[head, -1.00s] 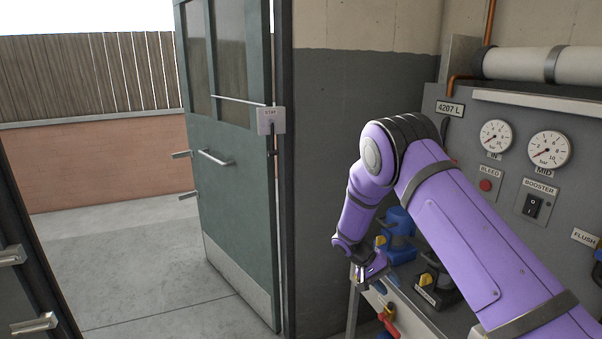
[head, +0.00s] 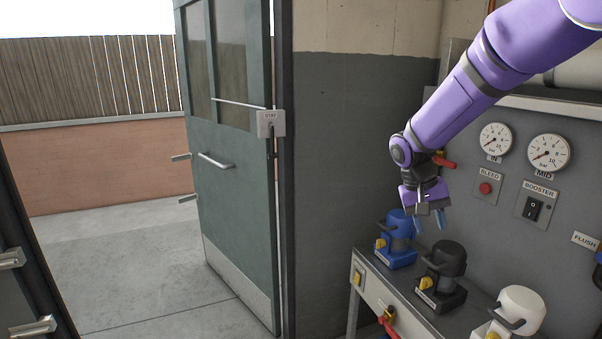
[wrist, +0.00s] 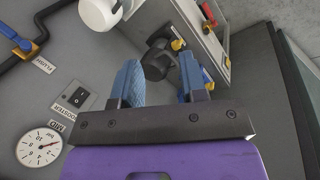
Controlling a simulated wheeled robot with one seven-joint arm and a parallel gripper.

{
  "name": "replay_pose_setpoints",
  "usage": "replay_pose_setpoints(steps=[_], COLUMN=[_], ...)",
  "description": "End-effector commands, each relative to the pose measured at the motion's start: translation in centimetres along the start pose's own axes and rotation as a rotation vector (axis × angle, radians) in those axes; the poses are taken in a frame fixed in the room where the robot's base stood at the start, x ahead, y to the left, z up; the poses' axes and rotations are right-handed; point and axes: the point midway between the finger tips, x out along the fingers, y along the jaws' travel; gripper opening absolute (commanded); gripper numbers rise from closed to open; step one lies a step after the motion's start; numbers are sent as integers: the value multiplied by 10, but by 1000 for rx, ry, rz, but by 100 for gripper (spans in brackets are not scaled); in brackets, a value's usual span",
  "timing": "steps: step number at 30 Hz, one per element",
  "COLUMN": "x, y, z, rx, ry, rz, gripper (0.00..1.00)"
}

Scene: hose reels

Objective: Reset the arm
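My purple arm reaches in from the upper right in the head view. My gripper (head: 429,220) points down above the bench, in front of the gauge panel. Its two blue fingers stand apart with nothing between them; they also show spread in the wrist view (wrist: 160,82). In the wrist view, the black reel (wrist: 158,60) shows beyond the fingers and the white reel (wrist: 97,12) at the top.
The grey panel (head: 560,215) carries two gauges, a red bleed button (head: 485,188) and a booster switch (head: 533,207). The bench (head: 385,291) has a red-handled valve (head: 388,316) at its front. The green door (head: 235,180) stands open at left, with free floor beyond.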

Motion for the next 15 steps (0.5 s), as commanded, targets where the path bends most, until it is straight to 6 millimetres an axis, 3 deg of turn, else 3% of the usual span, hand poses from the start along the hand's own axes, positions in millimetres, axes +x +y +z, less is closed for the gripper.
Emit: replay_pose_setpoints(steps=[6, 15], x=[-36, -72], y=[30, 63], z=[38, 96], rx=[-8, -28], ry=[59, 151], rz=[-84, -186], gripper=[39, 39])
